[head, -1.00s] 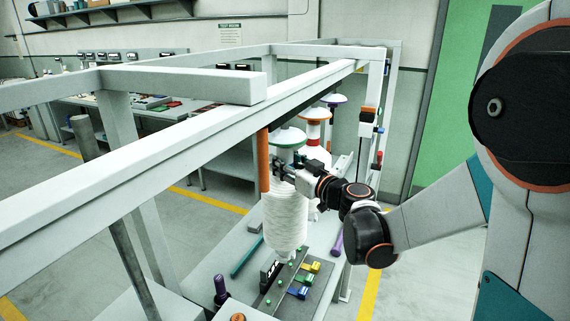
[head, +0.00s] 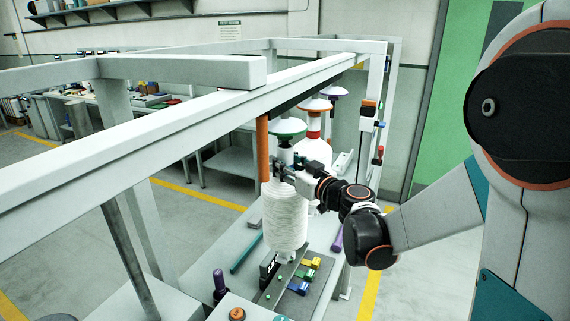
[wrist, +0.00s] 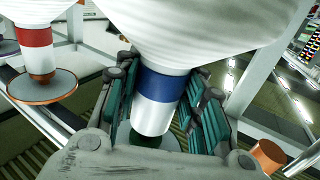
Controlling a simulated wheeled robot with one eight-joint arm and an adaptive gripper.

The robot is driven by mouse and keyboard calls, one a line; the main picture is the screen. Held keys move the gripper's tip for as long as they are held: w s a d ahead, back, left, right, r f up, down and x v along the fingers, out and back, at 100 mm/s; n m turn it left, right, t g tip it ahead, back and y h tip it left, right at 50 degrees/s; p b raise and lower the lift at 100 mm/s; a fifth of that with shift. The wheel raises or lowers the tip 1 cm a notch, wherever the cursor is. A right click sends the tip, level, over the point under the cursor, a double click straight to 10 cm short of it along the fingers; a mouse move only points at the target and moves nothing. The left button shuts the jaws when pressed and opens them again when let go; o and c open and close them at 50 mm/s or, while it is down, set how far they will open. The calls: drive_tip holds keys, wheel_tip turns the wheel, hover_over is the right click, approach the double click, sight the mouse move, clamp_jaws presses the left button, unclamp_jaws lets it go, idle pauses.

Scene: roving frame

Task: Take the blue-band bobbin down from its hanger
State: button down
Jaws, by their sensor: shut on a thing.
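The blue-band bobbin (head: 285,215) is a large white wound spool, upright below a hanger with a green-rimmed disc (head: 285,127). In the wrist view its blue band (wrist: 163,85) and white tube end show between teal finger pads. My gripper (head: 283,173) is shut on the tube just above the winding, from the right. It also shows in the wrist view (wrist: 165,105). The green disc (wrist: 163,143) lies just beyond the tube end there; I cannot tell whether the tube is clear of the hanger.
A red-band bobbin (head: 313,150) hangs behind under an orange-rimmed disc. An orange post (head: 263,150) stands close left of the held bobbin. The white frame beam (head: 150,125) runs above. Below is a bench with coloured blocks (head: 302,275) and a purple peg (head: 219,285).

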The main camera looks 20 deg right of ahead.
sight(285, 208)
drive_tip(key=shift+f+b, duration=3.2)
drive_tip(key=shift+f, duration=0.65)
